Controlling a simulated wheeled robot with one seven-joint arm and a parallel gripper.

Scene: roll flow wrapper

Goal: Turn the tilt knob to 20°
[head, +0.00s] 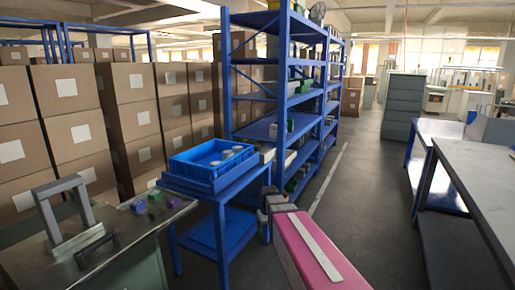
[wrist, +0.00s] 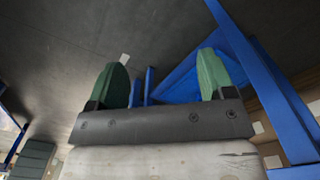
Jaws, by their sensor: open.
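I cannot make out the tilt knob in either view. At the lower left of the head view a metal bench (head: 135,228) carries a grey upright frame (head: 48,207) and a low black handle-like part (head: 97,249). No dial or angle scale is readable there. My gripper (wrist: 163,66) shows in the wrist view with two green fingers spread wide apart. It is open, with nothing between the fingers. Beyond it are dark floor and blue metalwork, and it touches nothing that I can see.
A blue table (head: 213,187) with a blue tray (head: 213,160) stands beside the bench. Small purple and green blocks (head: 155,204) lie on the bench. A blue shelf rack (head: 285,80) stands behind, stacked cartons (head: 75,120) at left. The right aisle floor (head: 375,190) is clear beside long tables (head: 480,165).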

